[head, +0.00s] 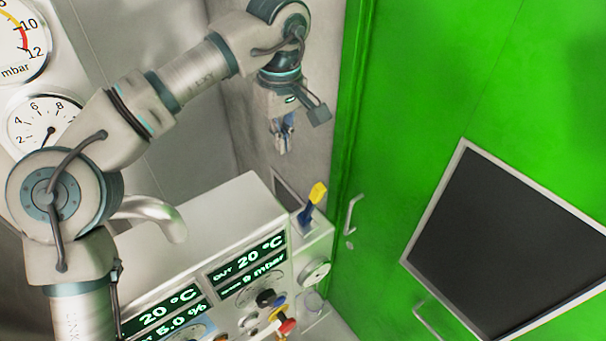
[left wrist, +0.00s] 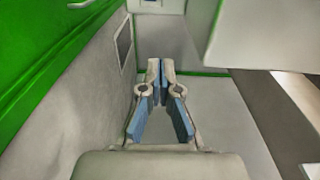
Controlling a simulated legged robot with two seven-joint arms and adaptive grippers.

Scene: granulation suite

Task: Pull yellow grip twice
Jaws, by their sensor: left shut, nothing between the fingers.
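The yellow grip (head: 318,192) tops a short dark blue lever that leans up and to the right at the right end of the control panel in the head view. My left gripper (head: 282,150) hangs above the lever and a little to its left, apart from it, pointing down. Its fingers are shut with nothing between them. The closed fingers also show in the left wrist view (left wrist: 160,66), where I see no yellow grip. My right gripper shows in neither view.
The control panel (head: 235,215) has lit displays, knobs and a small gauge (head: 314,273). A green door (head: 440,110) with handles and a dark window (head: 505,245) stands right of the lever. Two round gauges (head: 45,122) are at the upper left. A grey wall is behind my gripper.

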